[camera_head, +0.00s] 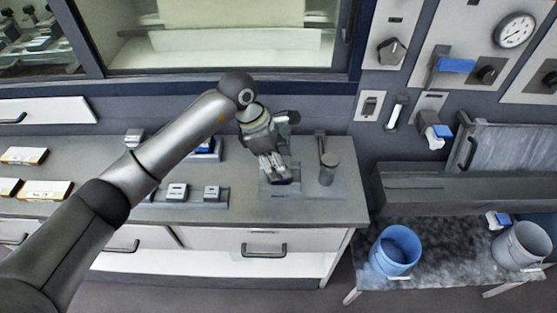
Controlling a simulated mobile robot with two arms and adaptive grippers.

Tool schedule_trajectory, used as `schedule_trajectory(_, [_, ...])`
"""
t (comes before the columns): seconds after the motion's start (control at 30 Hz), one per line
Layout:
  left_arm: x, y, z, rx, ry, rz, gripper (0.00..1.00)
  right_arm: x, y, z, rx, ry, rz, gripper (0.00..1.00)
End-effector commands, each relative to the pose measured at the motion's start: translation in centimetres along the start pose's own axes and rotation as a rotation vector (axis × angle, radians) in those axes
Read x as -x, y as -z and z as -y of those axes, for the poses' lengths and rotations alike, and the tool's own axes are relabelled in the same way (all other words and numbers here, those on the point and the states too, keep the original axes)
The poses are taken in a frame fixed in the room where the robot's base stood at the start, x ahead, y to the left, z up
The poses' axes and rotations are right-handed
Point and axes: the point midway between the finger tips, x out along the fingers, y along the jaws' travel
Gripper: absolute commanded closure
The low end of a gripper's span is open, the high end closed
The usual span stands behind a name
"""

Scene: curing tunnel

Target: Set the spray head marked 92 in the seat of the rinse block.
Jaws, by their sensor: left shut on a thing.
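My left gripper (272,164) reaches down over the counter and is shut on a small dark piece (281,181) with a bluish edge, probably a spray head. Any mark on it is too small to read. It is at or just above a flat grey block (267,190), which may be the rinse block; the gripper hides its middle, so I cannot tell whether they touch. Similar grey pieces with pale labels, one at the left (177,192) and one at the right (212,193), sit on a strip left of the block. My right gripper is not in view.
A grey cylinder with an upright post (327,168) stands close right of the block. Yellowish boxes (46,190) lie at the counter's left. A blue bucket (396,250) and a grey bucket (520,246) stand lower right. The counter's right end (347,196) is clear.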

Motion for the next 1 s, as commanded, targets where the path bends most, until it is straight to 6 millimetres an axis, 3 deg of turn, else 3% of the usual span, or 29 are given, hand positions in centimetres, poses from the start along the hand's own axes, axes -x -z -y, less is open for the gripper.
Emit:
schedule_trajectory(0.17, [-0.2, 0.0, 0.0, -0.001, -0.002, 0.002, 0.83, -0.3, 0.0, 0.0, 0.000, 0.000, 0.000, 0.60])
schedule_trajectory(0.2, [-0.1, 0.0, 0.0, -0.001, -0.002, 0.002, 0.49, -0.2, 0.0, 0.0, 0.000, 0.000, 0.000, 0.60])
schedule_trajectory(0.37, [-0.1, 0.0, 0.0, -0.001, -0.001, 0.001, 0.29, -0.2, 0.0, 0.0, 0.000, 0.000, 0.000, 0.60])
schedule_trajectory(0.73, [0.1, 0.1, 0.0, 0.000, 0.000, 0.000, 0.29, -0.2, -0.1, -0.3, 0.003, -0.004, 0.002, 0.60])
schedule_trajectory(0.87, [1.7, 0.1, -0.1, 0.000, -0.005, 0.000, 0.29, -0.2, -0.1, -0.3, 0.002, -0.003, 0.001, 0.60])
schedule_trajectory(1.0, [4.6, 0.1, -0.2, -0.001, -0.006, 0.000, 0.29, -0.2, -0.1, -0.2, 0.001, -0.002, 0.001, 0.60])
